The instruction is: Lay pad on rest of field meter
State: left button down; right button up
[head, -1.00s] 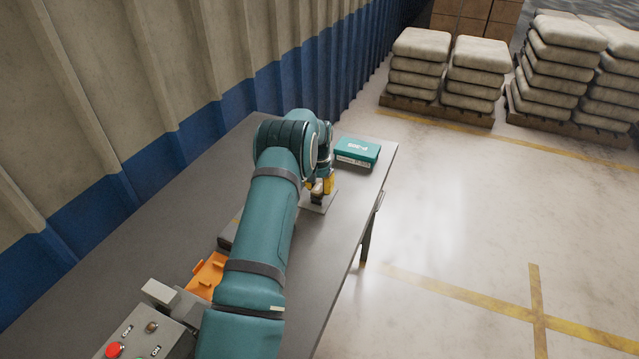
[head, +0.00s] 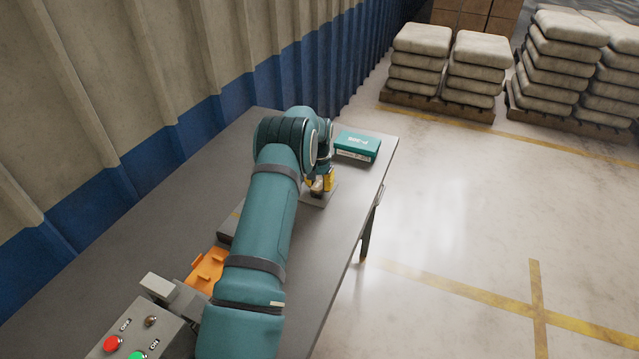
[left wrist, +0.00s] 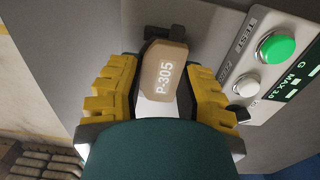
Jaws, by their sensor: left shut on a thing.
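My left gripper (left wrist: 160,85) has yellow fingers and is shut on the pad (left wrist: 164,70), a tan block marked P-305. In the head view the gripper (head: 320,183) is low over the far right part of the table, partly hidden by my arm. The field meter (left wrist: 225,88) is a grey unit with a green button, a white button and a G MAX 2.0 label, right beside the pad in the left wrist view. A small grey piece (head: 318,203) shows under the gripper in the head view. I cannot tell whether the pad touches the rest. My right gripper is not in view.
A teal box (head: 357,146) stands just beyond the gripper on the grey table (head: 150,225). An orange holder (head: 207,270) and a control box (head: 140,335) with red and green buttons are at the near end. A corrugated wall (head: 150,80) runs along the left.

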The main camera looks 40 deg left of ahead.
pick_arm(q)
jog(key=c, duration=0.6)
grip_release()
jog(key=shift+f, duration=0.1)
notch_tip(320, 180, up, 12)
